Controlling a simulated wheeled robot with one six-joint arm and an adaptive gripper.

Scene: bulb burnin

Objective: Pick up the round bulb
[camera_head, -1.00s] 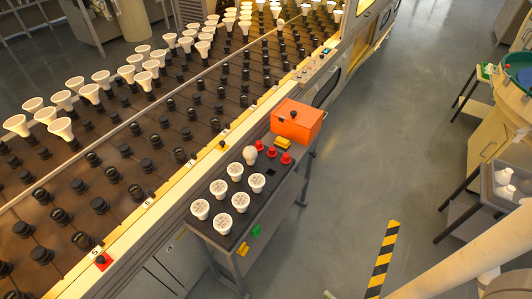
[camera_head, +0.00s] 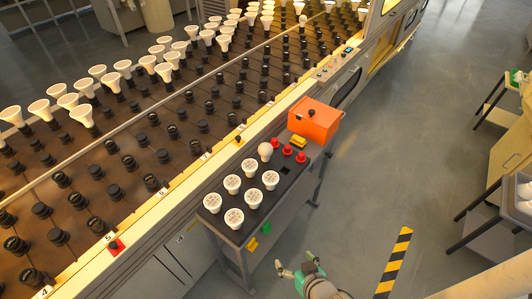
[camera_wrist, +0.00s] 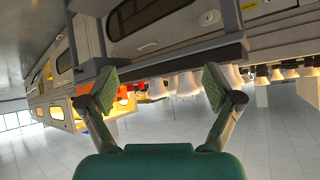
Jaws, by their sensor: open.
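The round bulb (camera_head: 265,151) is a white globe standing on the dark top of the small cart (camera_head: 250,216), behind several flat-faced white reflector bulbs (camera_head: 233,184). My gripper (camera_head: 298,266) is open and empty, in front of the cart at the lower middle of the head view, apart from the round bulb. In the wrist view, which looks upside down, my open fingers (camera_wrist: 160,90) frame the cart's edge. White bulbs (camera_wrist: 187,84) show between them; I cannot tell which one is the round bulb.
An orange box (camera_head: 314,121) and red knobs (camera_head: 288,150) sit at the cart's far end. The long rack (camera_head: 150,208) of black sockets, some with bulbs, runs along the left. A striped floor mark (camera_head: 394,262) lies to the right on open floor.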

